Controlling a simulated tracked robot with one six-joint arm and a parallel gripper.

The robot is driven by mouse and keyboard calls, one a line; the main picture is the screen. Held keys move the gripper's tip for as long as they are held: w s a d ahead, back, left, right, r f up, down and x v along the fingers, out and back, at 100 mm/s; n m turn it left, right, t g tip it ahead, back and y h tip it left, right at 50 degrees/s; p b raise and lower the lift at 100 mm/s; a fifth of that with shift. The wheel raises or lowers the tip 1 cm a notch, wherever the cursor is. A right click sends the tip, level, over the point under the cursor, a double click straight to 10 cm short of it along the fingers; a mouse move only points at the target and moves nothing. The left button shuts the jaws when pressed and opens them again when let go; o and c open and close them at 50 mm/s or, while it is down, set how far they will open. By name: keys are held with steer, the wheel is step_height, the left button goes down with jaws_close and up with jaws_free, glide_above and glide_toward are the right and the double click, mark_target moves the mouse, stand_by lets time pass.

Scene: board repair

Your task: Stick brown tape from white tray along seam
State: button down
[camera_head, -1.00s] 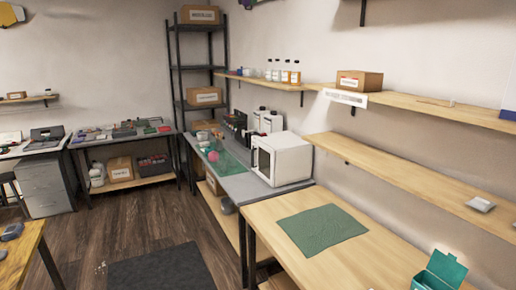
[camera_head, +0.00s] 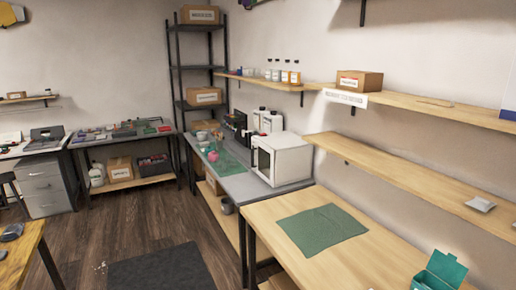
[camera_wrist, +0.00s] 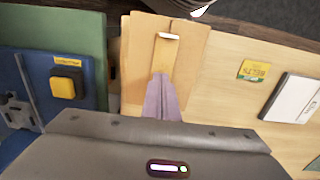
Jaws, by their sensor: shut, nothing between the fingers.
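In the wrist view, my gripper (camera_wrist: 160,76) shows as narrow purple-grey fingers, closed together with nothing seen between them. The tips are over a tan cardboard-like piece (camera_wrist: 137,62). A brighter tan strip (camera_wrist: 165,56) runs along the middle of that piece, with a small white bar at its far end. I cannot tell whether this strip is the brown tape or whether a seam lies under it. In the head view, a small white tray-like item (camera_head: 480,204) sits on the lower right shelf; its contents are too small to tell. My gripper is not in the head view.
In the wrist view, a blue panel with a yellow button (camera_wrist: 63,88) is on the left, and a yellow label (camera_wrist: 254,70) is on the right. In the head view, a green mat (camera_head: 322,230) and an open teal box (camera_head: 440,272) are on the wooden bench, which has clear space.

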steer(key=shift+f, duration=0.35)
stand_by(0.8)
steer(key=shift+r, duration=0.15)
step_height(320, 180, up, 7)
stand_by(1.0)
